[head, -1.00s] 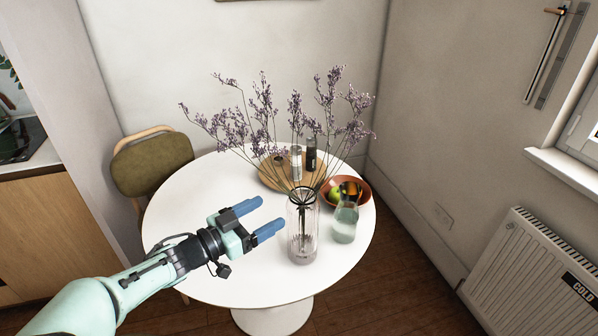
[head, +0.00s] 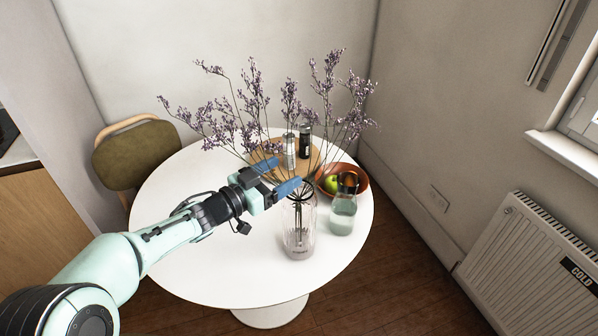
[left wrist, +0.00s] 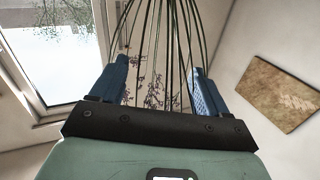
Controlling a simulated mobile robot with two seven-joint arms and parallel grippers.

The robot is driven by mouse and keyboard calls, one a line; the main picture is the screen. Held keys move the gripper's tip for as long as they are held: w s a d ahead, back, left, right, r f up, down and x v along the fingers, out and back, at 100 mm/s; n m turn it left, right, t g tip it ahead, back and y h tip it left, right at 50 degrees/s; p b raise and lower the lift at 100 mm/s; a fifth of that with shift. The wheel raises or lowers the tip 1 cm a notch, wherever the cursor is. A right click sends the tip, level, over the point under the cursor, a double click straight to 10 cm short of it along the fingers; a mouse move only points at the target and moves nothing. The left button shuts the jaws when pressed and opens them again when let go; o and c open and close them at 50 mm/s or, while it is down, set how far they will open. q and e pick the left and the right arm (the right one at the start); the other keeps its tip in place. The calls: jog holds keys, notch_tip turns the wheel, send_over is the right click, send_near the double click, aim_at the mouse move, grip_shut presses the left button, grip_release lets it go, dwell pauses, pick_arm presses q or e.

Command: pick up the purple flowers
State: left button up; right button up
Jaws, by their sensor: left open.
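The purple flowers (head: 222,127) are long thin stems with small purple blooms, fanning out of a clear ribbed glass vase (head: 299,238) on the round white table. My left gripper (head: 278,175) is open at the stems just above the vase's mouth. In the left wrist view, the green stems (left wrist: 165,45) pass between the two blue fingers of the gripper (left wrist: 160,85), with room on both sides. Some purple blooms (left wrist: 153,92) show beyond the fingers. My right gripper is not in view.
A round wooden tray (head: 262,153) with two shakers (head: 289,151) stands behind the vase. A terracotta fruit bowl (head: 360,178) and a glass carafe (head: 342,216) stand close on its right. The table's (head: 190,265) front left is clear. A chair (head: 138,152) stands at the back left.

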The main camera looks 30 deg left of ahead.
aim_at(292, 170)
pick_arm(q)
jog(key=shift+d+x, duration=0.15)
jog(key=shift+x, duration=1.2)
jog(key=shift+d+x, duration=0.1)
jog(key=shift+x, duration=1.25)
jog(key=shift+s+f, duration=0.1)
jog(key=c, duration=1.1)
